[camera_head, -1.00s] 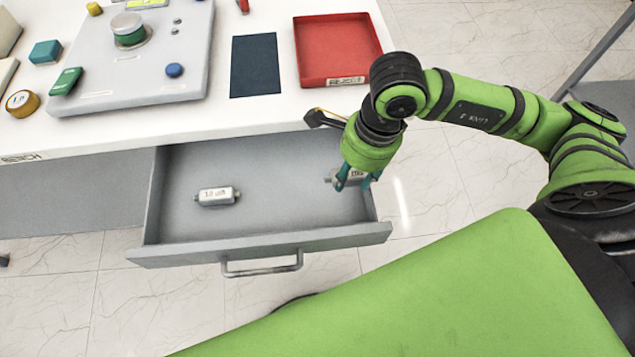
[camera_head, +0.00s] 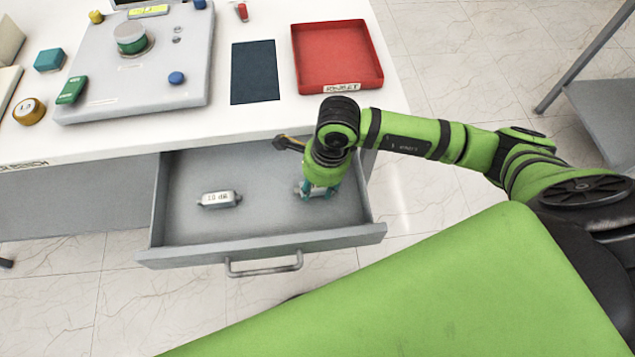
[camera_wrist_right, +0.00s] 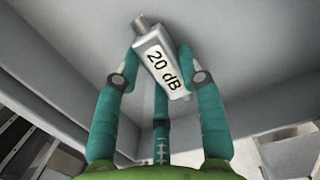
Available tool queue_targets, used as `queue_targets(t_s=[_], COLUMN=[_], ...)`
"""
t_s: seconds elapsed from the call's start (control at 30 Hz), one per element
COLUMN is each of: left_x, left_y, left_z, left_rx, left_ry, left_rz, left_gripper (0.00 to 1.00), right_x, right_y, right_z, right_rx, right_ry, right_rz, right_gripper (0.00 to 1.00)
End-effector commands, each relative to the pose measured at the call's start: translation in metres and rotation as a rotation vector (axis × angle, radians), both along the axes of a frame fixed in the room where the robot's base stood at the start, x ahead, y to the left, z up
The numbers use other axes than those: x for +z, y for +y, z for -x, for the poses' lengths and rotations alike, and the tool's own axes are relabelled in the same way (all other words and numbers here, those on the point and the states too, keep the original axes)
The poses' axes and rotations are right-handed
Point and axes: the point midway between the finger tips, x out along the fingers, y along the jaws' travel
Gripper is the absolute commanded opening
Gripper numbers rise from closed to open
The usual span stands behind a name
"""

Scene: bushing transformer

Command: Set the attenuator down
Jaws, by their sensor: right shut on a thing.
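The attenuator (camera_wrist_right: 158,62), a small silver block with a connector end and a "20 dB" label, is between the teal fingers of my right gripper (camera_wrist_right: 160,75) in the right wrist view. The gripper is shut on it. In the head view my right gripper (camera_head: 318,190) points down inside the open drawer (camera_head: 265,165), at its right side, and mostly hides the attenuator. The attenuator is at or close above the drawer floor; I cannot tell if it touches. A second silver part (camera_head: 219,199) with a white label lies on the drawer floor to the left. My left gripper is not in view.
The drawer front with its handle (camera_head: 264,268) and the side walls bound the space. On the table above are a red tray (camera_head: 338,90), a dark blue mat (camera_head: 255,72) and a grey panel (camera_head: 140,85). The drawer's middle floor is clear.

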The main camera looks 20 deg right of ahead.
Motion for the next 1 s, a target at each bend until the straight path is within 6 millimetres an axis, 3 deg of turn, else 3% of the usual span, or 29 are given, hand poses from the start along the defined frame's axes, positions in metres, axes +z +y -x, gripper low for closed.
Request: queue_targets(t_s=[0.13,0.17,0.2,0.67,1.0], left_x=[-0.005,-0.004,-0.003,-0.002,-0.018], left_y=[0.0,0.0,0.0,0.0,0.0], left_z=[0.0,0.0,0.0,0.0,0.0], left_rx=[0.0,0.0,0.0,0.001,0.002], left_ry=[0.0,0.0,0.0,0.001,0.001], left_rz=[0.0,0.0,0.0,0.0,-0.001], left_gripper=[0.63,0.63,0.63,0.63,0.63], right_x=[-0.004,-0.003,-0.002,0.006,0.073], right_y=[0.0,0.0,0.0,-0.001,-0.011], right_z=[0.0,0.0,0.0,-0.001,0.002], right_rx=[0.0,-0.001,-0.001,-0.001,0.001], right_ry=[0.0,0.0,0.0,-0.003,-0.007], right_rz=[0.0,0.0,0.0,0.0,0.0], right_gripper=[0.06,0.51,0.63,0.63,0.63])
